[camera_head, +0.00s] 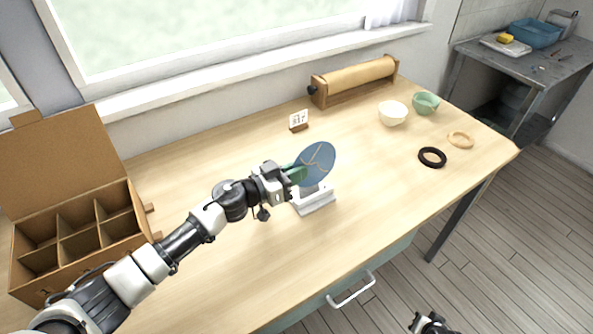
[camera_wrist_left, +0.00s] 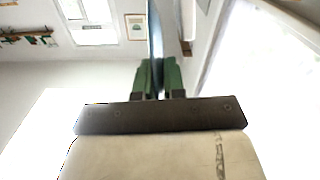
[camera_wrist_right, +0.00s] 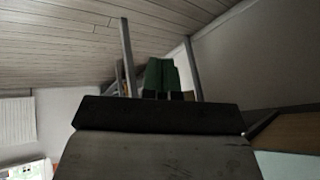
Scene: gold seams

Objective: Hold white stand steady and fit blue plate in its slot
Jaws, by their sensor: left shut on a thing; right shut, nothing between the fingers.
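The blue plate (camera_head: 318,160), with gold seams across its face, is upright above the white stand (camera_head: 316,203) on the table. My left gripper (camera_head: 300,175) is shut on the plate's left edge. In the left wrist view the plate (camera_wrist_left: 155,35) shows edge-on between the green fingers (camera_wrist_left: 158,78). The plate's lower edge is close to the stand's top; whether it sits in the slot I cannot tell. My right gripper (camera_wrist_right: 162,76) is shut and empty in the right wrist view. In the head view only a part of my right arm shows at the bottom edge, away from the stand.
A cardboard box with compartments (camera_head: 75,240) stands at the left. A paper roll (camera_head: 355,80), a small calendar card (camera_head: 299,120), a cream bowl (camera_head: 392,113), a green bowl (camera_head: 425,103), a black ring (camera_head: 432,157) and a wooden ring (camera_head: 460,140) lie further back and right. The table front is clear.

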